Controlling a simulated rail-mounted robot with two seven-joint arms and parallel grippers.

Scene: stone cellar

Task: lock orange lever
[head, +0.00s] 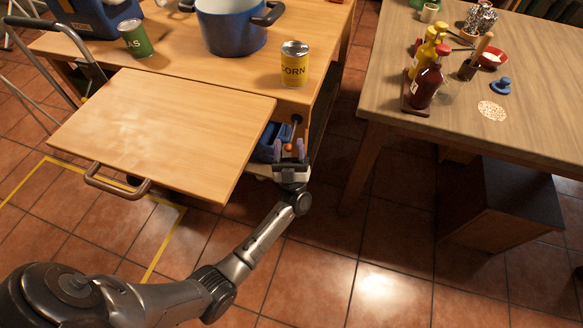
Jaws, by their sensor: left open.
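The orange lever (288,147) shows only as a small orange spot beside a blue part (268,145), under the right edge of the wooden tabletop. My left gripper (289,154) is open, with its fingers pointing at the orange spot, one on each side of it in the picture. I cannot tell whether the fingers touch it. The rest of the lever is hidden by the gripper and the table, so its position cannot be read. My right gripper is not in view.
A wooden leaf with a brown handle (118,184) juts out left of my gripper. A corn can (294,64), a green can (135,39) and a blue pot (232,27) stand behind it. A second table (430,125) holds bottles at right. Tiled floor between the tables is clear.

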